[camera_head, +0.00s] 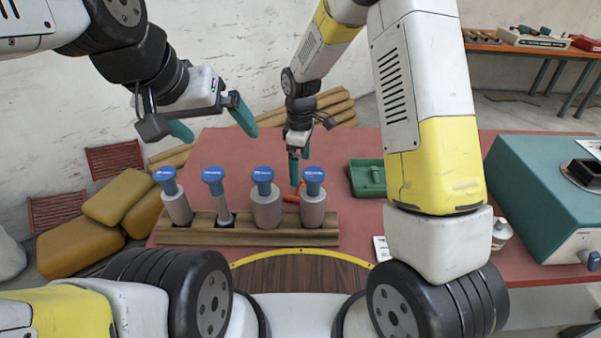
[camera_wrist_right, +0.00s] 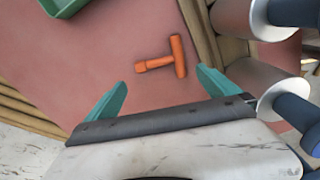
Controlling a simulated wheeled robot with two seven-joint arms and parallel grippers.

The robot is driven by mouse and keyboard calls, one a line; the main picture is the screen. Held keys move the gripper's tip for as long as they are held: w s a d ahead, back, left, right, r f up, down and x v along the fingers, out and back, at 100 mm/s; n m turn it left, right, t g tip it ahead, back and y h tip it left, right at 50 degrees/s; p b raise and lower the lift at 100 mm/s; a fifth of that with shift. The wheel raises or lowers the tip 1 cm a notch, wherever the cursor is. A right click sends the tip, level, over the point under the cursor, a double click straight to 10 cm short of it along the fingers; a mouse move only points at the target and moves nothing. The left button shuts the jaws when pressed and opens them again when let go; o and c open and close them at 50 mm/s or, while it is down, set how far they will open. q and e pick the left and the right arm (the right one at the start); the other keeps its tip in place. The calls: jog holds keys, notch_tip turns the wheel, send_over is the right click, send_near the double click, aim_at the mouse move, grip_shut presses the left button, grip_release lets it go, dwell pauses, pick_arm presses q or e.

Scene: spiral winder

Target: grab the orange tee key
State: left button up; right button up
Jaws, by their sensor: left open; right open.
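The orange tee key (camera_wrist_right: 168,62) lies on the red tabletop in the right wrist view, its crossbar to the right and its shaft to the left. In the head view only a small part of it (camera_head: 292,198) shows, behind the wooden rack. My right gripper (camera_wrist_right: 160,88) is open, and the key lies ahead of the gap between its teal fingers, not gripped. In the head view the right gripper (camera_head: 298,170) points down at the table close to the key. My left gripper (camera_head: 212,130) is open and empty, raised above the table's left side.
A wooden rack (camera_head: 245,236) holds several grey cylinders with blue tops, close to the key. A green tray (camera_head: 366,178) lies right of it. A teal machine (camera_head: 535,185) stands on the table's right. Some red tabletop (camera_head: 335,150) around the key is clear.

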aim_at(301, 188)
jog(key=shift+a+f, duration=0.15)
jog(key=shift+f, duration=0.35)
jog(key=f, duration=0.7)
jog(key=shift+d+f, duration=0.2)
jog(key=shift+d, duration=0.1)
jog(key=c, duration=1.1)
